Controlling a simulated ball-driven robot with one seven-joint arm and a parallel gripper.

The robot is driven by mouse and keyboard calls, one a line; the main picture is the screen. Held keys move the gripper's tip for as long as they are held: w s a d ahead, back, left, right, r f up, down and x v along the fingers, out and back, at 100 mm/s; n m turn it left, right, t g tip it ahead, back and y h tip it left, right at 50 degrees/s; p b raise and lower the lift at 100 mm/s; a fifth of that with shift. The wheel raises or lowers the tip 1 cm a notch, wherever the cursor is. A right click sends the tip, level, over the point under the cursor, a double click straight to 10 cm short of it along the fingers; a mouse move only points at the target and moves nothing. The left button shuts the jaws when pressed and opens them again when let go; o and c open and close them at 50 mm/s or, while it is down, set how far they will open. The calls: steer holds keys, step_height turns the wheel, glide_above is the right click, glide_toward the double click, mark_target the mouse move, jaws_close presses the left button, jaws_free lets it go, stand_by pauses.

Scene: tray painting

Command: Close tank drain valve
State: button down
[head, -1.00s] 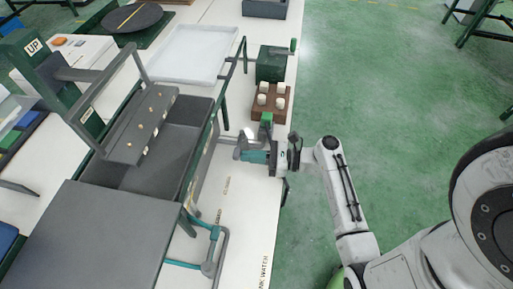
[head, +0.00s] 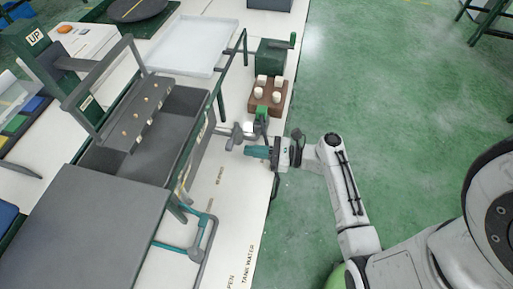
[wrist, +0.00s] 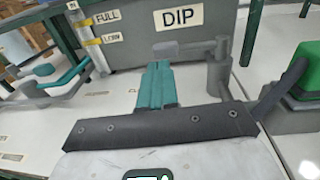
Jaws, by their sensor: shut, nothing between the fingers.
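The tank (head: 160,135) is a dark grey open trough with a "DIP" label (wrist: 182,17) on its side. A grey lever (head: 237,133) on a post stands beside it; in the wrist view the lever (wrist: 185,48) lies roughly level, just beyond my fingertips. A teal and grey fitting (wrist: 65,77) shows at left in the wrist view, and teal piping (head: 205,225) runs by the tank's near end. I cannot tell for sure which is the drain valve. My gripper (head: 253,151) has its teal fingers (wrist: 158,72) together, empty, close to the lever; contact cannot be told.
A green block (head: 261,113), a brown block with white pegs (head: 268,97) and a green crank box (head: 271,57) line the white bench edge beyond my gripper. A white tray (head: 185,45) lies farther back. The green floor at right is open.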

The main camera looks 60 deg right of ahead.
steer(key=shift+s+d, duration=0.3)
steer(key=shift+s, duration=0.35)
steer(key=shift+s+d+f+b, duration=0.1)
steer(key=shift+s+d+b, duration=0.2)
steer(key=shift+s, duration=0.4)
steer(key=b+v, duration=0.1)
steer(key=v, duration=0.6)
steer(key=shift+s+a, duration=0.2)
steer(key=shift+s, duration=0.2)
